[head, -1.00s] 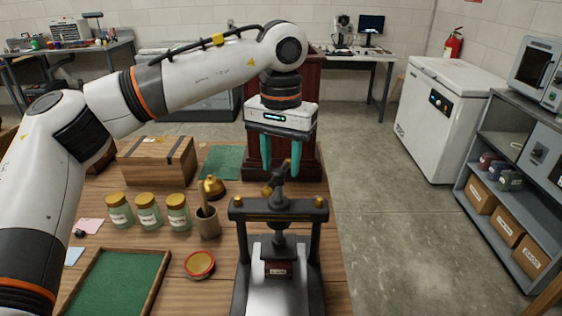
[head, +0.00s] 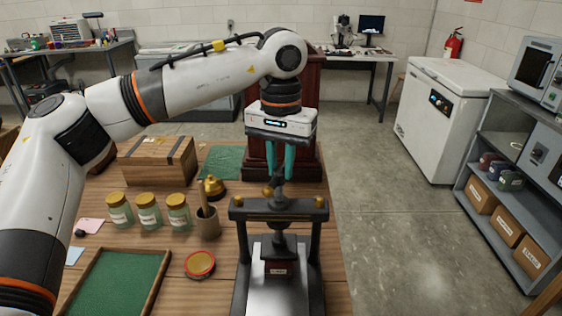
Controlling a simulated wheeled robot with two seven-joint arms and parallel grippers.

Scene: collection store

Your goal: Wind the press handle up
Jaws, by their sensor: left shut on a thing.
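The press (head: 318,235) stands at the front right of the wooden table, with a dark frame and brass caps. Its handle (head: 279,190) sits on top of the central screw, with a brass knob showing at its left end. A small dark red block with a label (head: 278,268) is under the screw on the press's pale bed. My left gripper (head: 281,178) points down from above and is shut on the handle's upper end. Its teal fingers hide most of that end. My right gripper is not in view.
Left of the press are a mortar with pestle (head: 207,224), a brass bell (head: 213,188), a red-rimmed round dish (head: 199,265), several labelled jars (head: 149,212) and a green-lined tray (head: 78,288). A wooden box (head: 155,163) stands behind. Floor right of the table is clear.

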